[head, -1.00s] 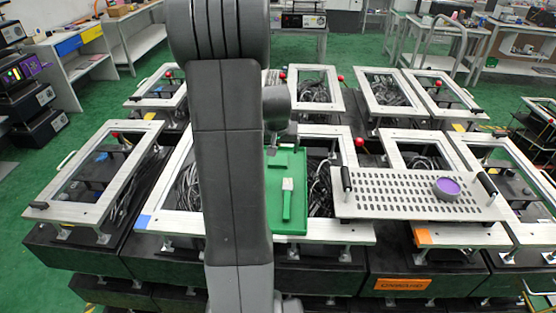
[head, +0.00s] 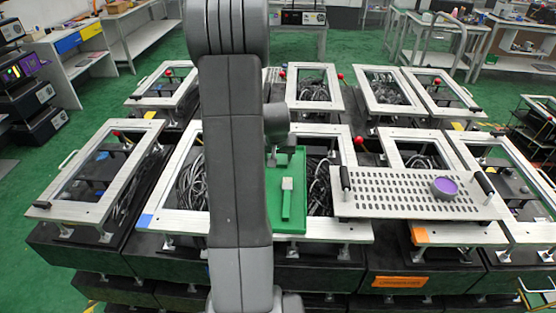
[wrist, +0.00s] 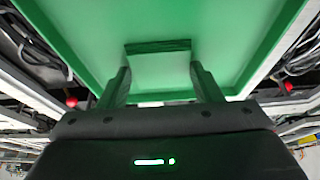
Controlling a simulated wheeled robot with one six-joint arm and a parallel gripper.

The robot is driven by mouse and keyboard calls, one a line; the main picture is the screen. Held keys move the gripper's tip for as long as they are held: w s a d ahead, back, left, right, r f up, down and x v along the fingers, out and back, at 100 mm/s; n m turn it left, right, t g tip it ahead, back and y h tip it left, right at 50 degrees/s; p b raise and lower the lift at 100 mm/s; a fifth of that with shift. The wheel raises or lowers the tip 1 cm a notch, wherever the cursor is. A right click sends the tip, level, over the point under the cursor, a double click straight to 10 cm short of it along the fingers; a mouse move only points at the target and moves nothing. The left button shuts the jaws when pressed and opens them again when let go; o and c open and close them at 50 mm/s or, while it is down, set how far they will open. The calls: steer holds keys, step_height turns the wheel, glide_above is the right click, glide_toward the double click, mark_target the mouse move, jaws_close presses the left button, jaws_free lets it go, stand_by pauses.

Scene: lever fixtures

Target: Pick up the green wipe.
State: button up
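The green wipe (wrist: 160,68) is a flat square in the wrist view, with a darker green strip along its far edge. It lies in a green tray (wrist: 75,20) of nearly the same colour. My gripper (wrist: 160,76) is open, with one finger on each side of the wipe. I cannot tell whether the fingers touch it. In the head view my gripper (head: 281,155) is low over the far part of the tray (head: 291,226), and the wipe is hard to make out there.
A light-headed green tool (head: 287,198) lies nearer in the tray. A perforated grey plate (head: 390,207) with black handles and a purple-topped round piece (head: 445,186) is at right. Silver frames (head: 105,205) with cables surround the tray. A red knob (head: 359,141) stands behind the plate.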

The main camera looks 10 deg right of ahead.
steer(key=c, duration=0.3)
step_height(320, 180, up, 10)
steer(key=b, duration=0.1)
steer(key=o, duration=0.4)
steer(key=c, duration=0.3)
steer(key=shift+c, duration=0.2)
